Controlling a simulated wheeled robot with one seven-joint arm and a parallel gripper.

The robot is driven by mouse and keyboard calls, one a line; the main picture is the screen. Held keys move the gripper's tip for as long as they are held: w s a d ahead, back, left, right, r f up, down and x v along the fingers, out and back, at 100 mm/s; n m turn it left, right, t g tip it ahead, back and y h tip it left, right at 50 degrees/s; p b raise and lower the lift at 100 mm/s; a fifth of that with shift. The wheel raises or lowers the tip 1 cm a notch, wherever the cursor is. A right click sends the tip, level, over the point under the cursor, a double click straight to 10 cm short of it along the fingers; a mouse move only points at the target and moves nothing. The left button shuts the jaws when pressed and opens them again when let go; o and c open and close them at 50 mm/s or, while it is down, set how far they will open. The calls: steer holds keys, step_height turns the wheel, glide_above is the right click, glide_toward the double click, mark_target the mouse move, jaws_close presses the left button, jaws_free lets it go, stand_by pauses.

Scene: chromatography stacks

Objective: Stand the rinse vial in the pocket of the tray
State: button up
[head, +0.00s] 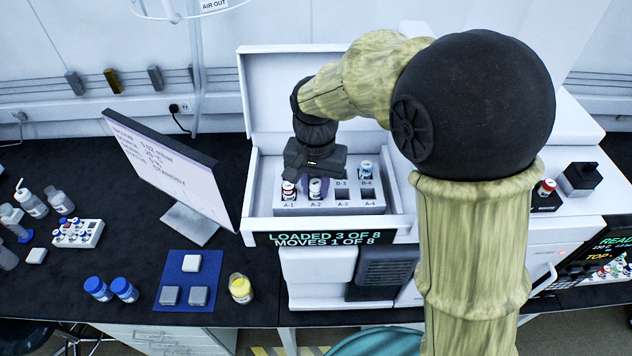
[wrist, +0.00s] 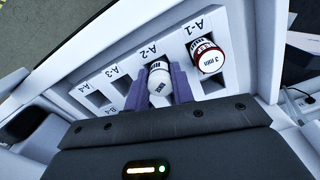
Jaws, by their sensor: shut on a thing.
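The rinse vial appears to be the white-capped vial (wrist: 160,80) between the purple fingers of my gripper (wrist: 158,92) in the wrist view. In the head view the vial (head: 315,188) is upright at the A-2 pocket, and my gripper (head: 317,178) is shut on it from above. The tray (head: 377,205) is a white block with labelled pockets inside the open instrument. How deep the held vial sits in A-2 is hidden by the fingers.
Pockets A-3 and A-4 look empty. The instrument's raised lid (head: 275,85) is behind my gripper. A monitor (head: 170,165) stands close on the left.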

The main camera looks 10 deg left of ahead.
steer(key=o, duration=1.5)
steer(key=shift+c, duration=0.2)
steer(key=shift+r+p, duration=3.05)
steer(key=shift+r, duration=0.45)
steer(key=shift+d+f, duration=0.1)
